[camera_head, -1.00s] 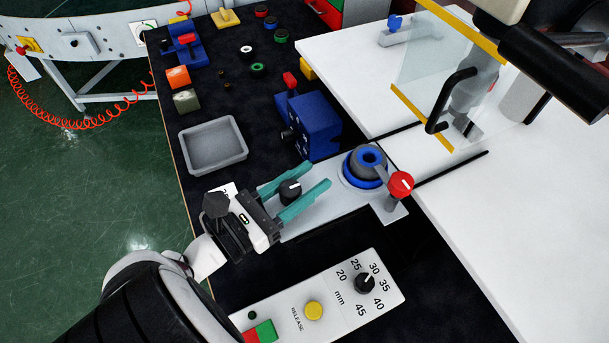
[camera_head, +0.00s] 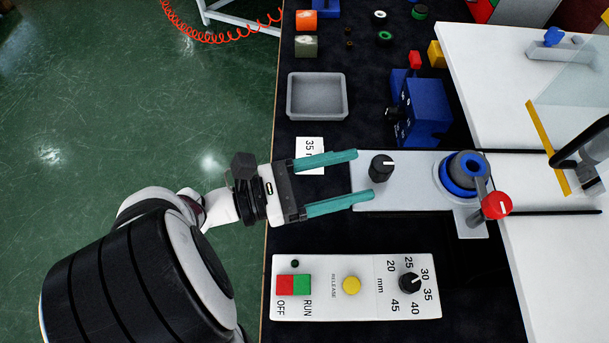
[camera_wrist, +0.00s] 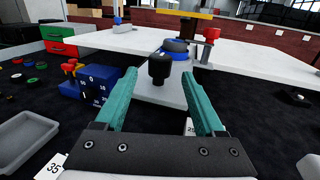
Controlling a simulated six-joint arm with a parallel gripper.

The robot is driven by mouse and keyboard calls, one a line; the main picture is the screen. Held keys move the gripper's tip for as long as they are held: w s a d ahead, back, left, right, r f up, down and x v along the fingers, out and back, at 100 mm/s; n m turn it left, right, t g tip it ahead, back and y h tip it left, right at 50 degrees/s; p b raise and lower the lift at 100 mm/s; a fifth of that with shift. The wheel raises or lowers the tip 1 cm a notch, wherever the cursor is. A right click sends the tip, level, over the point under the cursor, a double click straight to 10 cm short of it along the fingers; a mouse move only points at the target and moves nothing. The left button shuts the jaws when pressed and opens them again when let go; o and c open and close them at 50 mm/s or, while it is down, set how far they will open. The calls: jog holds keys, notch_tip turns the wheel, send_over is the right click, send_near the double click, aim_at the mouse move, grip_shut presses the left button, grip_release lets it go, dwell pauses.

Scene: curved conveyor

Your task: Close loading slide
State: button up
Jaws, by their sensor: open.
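A light grey metal plate, seemingly the loading slide (camera_head: 415,192), lies on the black bench top with a black knob (camera_head: 381,167) standing on its left part. A blue and grey round fitting (camera_head: 463,173) sits on its right part, beside a red-knobbed lever (camera_head: 496,205). My gripper (camera_head: 364,175) is open and empty, its teal fingers pointing right at the plate's left end. The knob stands at the fingertips, in line with the gap between them. In the wrist view the knob (camera_wrist: 160,68) appears between the two fingertips. I cannot tell whether either finger touches it.
A control panel (camera_head: 333,310) with buttons and a millimetre dial lies in front. A blue block (camera_head: 425,112) and grey tray (camera_head: 318,97) stand behind. A white table (camera_head: 560,270) with a clear guard (camera_head: 575,95) is at right. A "35" card (camera_head: 310,146) lies by the fingers.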

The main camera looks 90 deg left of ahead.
jog(key=v, duration=0.7)
jog(key=shift+s, duration=0.2)
jog(key=shift+s+d, duration=0.15)
jog(key=shift+s, duration=0.2)
jog(key=shift+c, duration=0.7)
jog(key=v, duration=0.3)
jog(key=f+v, duration=0.1)
jog(key=v, duration=0.1)
jog(key=shift+s+d, duration=0.1)
jog(key=shift+d, duration=0.15)
jog(key=c, duration=0.5)
jog(key=shift+x, duration=1.2)
jog(key=c, duration=0.5)
jog(key=x, duration=1.1)
jog(key=shift+w+a, duration=0.1)
jog(key=shift+w, duration=0.2)
